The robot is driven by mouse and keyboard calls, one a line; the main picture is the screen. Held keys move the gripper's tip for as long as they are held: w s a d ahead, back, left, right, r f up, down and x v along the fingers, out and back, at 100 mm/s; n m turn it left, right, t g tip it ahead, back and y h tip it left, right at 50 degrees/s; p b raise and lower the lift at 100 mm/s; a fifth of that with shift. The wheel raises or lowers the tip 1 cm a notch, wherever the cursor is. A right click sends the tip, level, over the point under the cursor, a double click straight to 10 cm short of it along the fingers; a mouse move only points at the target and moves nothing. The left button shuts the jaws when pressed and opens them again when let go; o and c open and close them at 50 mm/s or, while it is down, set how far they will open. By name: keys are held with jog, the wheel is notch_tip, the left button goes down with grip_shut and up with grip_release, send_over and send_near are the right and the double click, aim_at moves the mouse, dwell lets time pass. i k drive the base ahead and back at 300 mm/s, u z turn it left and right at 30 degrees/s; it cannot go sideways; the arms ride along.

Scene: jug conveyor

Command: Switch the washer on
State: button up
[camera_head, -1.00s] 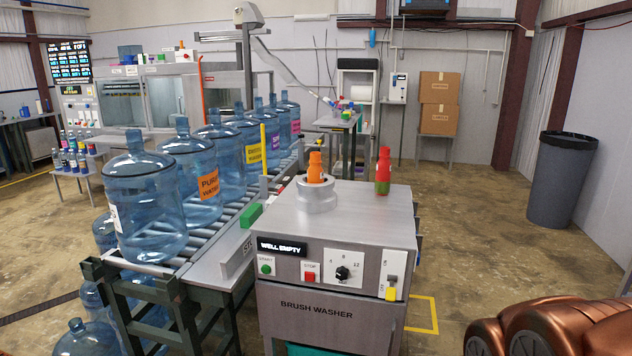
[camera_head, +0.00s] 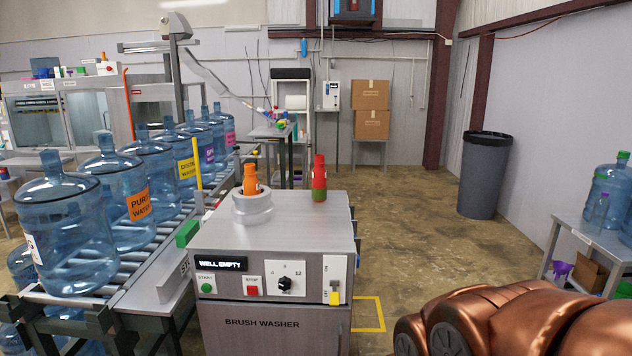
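The brush washer (camera_head: 262,318) is a grey metal cabinet in the lower middle of the head view. Its front panel has a dark display (camera_head: 220,264) reading "WELL EMPTY", a green start button (camera_head: 206,288), a red stop button (camera_head: 252,291) and a black rotary knob (camera_head: 285,284). A yellow lever switch (camera_head: 334,297) at the panel's right sits low, by the "OFF" label. An orange brush or plug (camera_head: 250,180) stands in the round well (camera_head: 252,207) on top. My copper-coloured arm shows at the lower right, apart from the washer; my gripper is out of view.
A roller conveyor (camera_head: 160,262) with several large blue jugs (camera_head: 65,235) runs along the washer's left. A red-and-green bottle-like object (camera_head: 319,180) stands on the washer top. A grey bin (camera_head: 484,178) and a side table (camera_head: 590,238) are at the right. Floor between them is clear.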

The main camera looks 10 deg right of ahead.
aim_at(334, 295)
jog(key=z, duration=1.55)
jog(key=i, duration=0.6)
jog(key=u, duration=2.9)
